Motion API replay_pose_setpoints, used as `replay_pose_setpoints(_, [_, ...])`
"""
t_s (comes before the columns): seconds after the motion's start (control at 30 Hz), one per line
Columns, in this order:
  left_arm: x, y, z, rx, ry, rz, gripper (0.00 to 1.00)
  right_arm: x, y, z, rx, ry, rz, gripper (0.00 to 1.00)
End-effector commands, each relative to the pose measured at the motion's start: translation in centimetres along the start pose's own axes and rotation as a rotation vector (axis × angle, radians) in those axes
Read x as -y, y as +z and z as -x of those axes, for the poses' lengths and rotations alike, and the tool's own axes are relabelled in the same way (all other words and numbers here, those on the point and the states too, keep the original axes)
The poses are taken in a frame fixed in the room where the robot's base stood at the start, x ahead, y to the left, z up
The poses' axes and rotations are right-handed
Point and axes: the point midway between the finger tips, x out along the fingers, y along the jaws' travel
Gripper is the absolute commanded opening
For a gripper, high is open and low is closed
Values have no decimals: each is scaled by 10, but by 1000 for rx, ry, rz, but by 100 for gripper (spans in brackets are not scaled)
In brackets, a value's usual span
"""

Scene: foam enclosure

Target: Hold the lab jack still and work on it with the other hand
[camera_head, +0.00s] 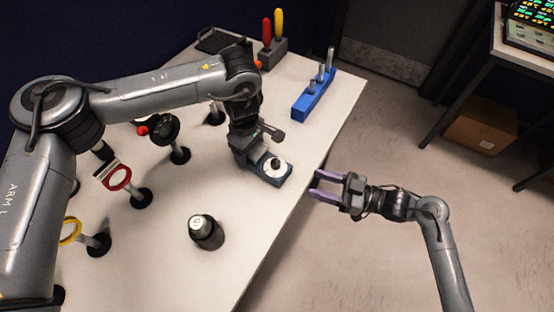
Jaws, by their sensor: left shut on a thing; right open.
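The lab jack (282,179) is a small dark blue-grey block near the right edge of the table, with a round pale disc and a dark knob on top. My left gripper (262,148) reaches down to it from above and behind and is shut on it. The arm and gripper hide its far side. My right gripper (320,186) is open and empty, just beyond the table's right edge. Its two purple fingers point left toward the lab jack, with a gap between.
The white table (185,275) has free room at front. A black cylinder (206,232) stands there. Ring holders, one red (117,178), line the left. A blue rack (315,95) with upright pegs and a screwdriver stand (271,53) are at the back.

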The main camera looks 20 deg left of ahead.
Motion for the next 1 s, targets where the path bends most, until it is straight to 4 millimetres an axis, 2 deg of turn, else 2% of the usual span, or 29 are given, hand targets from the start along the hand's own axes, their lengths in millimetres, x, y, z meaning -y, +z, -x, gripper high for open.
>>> replay_pose_setpoints(0.1, [2, 0, -5, -1, -8, -2, 6, -10, -19, -11, -13, -7, 27, 52])
replay_pose_setpoints(0.2, [2, 0, -5, -1, -8, -2, 6, -12, -26, -21, -16, -9, 41, 52])
replay_pose_setpoints(0.37, [2, 0, -5, -1, -7, -2, 6, -12, -28, -43, -16, -10, 42, 52])
replay_pose_setpoints(0.7, [2, 0, -5, -1, -7, -2, 6, -11, -29, -100, -16, -9, 41, 52])
replay_pose_setpoints(1.0, [2, 0, -5, -1, -8, -2, 6, -12, -29, -126, -14, -7, 43, 52])
